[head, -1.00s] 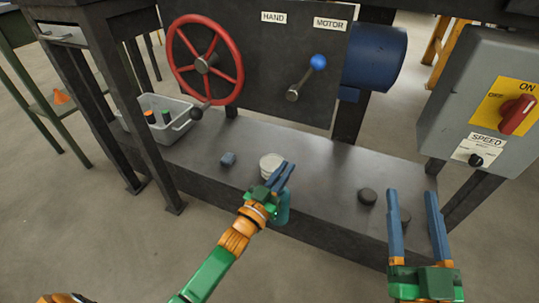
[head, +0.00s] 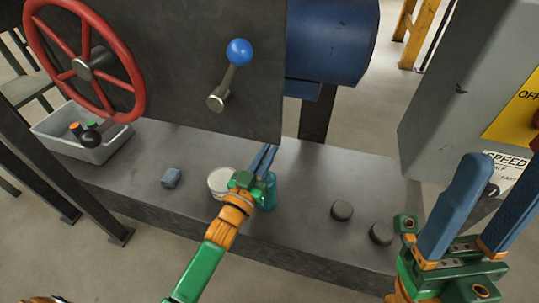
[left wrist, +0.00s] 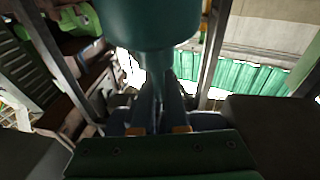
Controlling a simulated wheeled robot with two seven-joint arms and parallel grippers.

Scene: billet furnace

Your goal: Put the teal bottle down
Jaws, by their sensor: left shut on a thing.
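The teal bottle (head: 269,192) is at the front middle of the dark bench top, partly hidden behind my left gripper (head: 265,160). The gripper is shut on it. The bottle looks upright; I cannot tell whether its base touches the bench. In the left wrist view the bottle (left wrist: 155,25) fills the top middle, above the gripper's blue fingers (left wrist: 158,100). My right gripper (head: 495,200) is at the right of the head view, open and empty, its fingers wide apart.
On the bench (head: 305,215), a pale round stack (head: 221,181) stands just left of the bottle. A blue-grey block (head: 171,178) and a grey bin (head: 85,148) are farther left. Dark pucks (head: 342,210) (head: 381,233) lie right. The blue-knobbed lever (head: 230,75) hangs above.

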